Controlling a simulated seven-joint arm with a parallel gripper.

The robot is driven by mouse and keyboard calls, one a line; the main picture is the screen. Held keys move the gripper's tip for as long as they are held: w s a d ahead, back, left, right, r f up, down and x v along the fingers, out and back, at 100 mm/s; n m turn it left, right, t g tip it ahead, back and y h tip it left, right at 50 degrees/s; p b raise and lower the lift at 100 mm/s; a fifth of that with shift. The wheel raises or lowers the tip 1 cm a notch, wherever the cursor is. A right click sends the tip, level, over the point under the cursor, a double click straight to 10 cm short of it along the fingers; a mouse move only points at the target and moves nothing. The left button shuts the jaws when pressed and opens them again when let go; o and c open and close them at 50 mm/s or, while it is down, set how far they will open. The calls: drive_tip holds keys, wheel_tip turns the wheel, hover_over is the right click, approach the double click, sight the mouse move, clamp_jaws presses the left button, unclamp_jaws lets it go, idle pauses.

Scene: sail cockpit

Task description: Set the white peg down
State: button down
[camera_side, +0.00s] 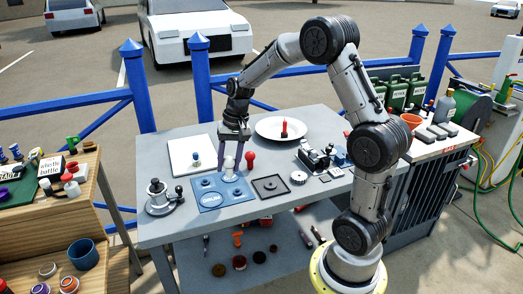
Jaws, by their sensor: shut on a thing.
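My gripper (231,157) points down over the grey table and is shut on the white peg (229,166). The peg is upright between the fingers, at the back edge of the blue board (209,203) marked "DRUM". I cannot tell whether its lower end touches the board or hangs just above it. The blue board has several round raised spots or holes.
A red peg (250,160) stands just right of my gripper. A white board (181,147) with a small blue piece lies left, a dark square plate (270,188) right. Behind is a white plate (265,128) with a red piece; a grey device (158,201) stands front left.

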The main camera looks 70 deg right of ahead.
drive_tip(key=s+d+r+m+h, duration=0.1)
drive_tip(key=s+d+r+m, duration=0.4)
drive_tip(key=s+d, duration=0.65)
drive_tip(key=shift+m, duration=0.3)
drive_tip(key=w+d+f, duration=0.2)
drive_tip(key=w+d, duration=0.1)
drive_tip(key=w+d+f, duration=0.3)
drive_tip(key=w+d, duration=0.1)
drive_tip(key=w+d+f, duration=0.3)
drive_tip(key=w, duration=0.1)
drive_tip(key=shift+d+f, duration=0.2)
drive_tip(key=shift+d, duration=0.2)
drive_tip(key=shift+w+d+f, duration=0.35)
drive_tip(key=shift+w+f, duration=0.05)
drive_tip(key=shift+f, duration=1.7)
drive_tip(key=shift+f, duration=0.1)
drive_tip(key=shift+c, duration=2)
unclamp_jaws()
